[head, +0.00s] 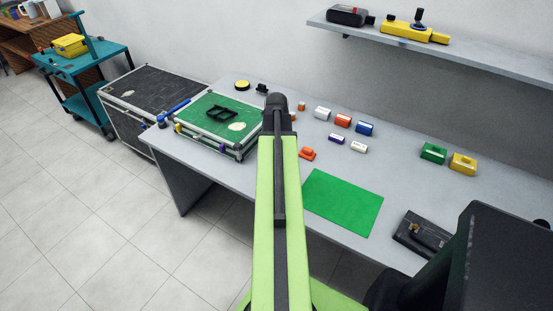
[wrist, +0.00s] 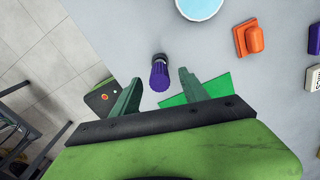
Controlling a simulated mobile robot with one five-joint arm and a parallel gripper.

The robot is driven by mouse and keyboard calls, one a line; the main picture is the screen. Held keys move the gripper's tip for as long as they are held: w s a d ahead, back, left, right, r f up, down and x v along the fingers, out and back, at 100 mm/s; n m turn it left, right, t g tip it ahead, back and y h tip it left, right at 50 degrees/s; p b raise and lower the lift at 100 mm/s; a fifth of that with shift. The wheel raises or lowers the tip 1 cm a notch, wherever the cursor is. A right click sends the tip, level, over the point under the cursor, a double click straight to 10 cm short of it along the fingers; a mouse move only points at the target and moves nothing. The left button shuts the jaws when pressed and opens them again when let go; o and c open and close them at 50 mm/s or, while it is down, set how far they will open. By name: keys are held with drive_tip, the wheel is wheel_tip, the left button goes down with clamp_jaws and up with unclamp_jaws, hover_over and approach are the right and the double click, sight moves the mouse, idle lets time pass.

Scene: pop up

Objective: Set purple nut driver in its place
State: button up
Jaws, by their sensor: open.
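The purple nut driver (wrist: 159,77) shows in the wrist view, with a purple handle and a dark grey end pointing to the picture's top. It is over the grey tabletop, and I cannot tell whether it stands or lies. My gripper (wrist: 160,80) is open, with one dark green finger on each side of the handle and a visible gap to each. Nothing is held. In the head view my arm covers the area of the gripper, and I cannot make out the nut driver there. I cannot tell which spot is its place.
The workbench (head: 222,174) carries a green-topped case (head: 190,124), a green mat (head: 342,202), an orange piece (head: 307,154) and several coloured blocks. A pale round dish (wrist: 200,6) lies beyond the nut driver. A wall shelf (head: 470,58) hangs above. The bench's left edge drops to tiled floor.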

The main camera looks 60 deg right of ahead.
wheel_tip(320, 180, up, 16)
drive_tip(key=p, duration=1.5)
drive_tip(key=shift+r, duration=0.2)
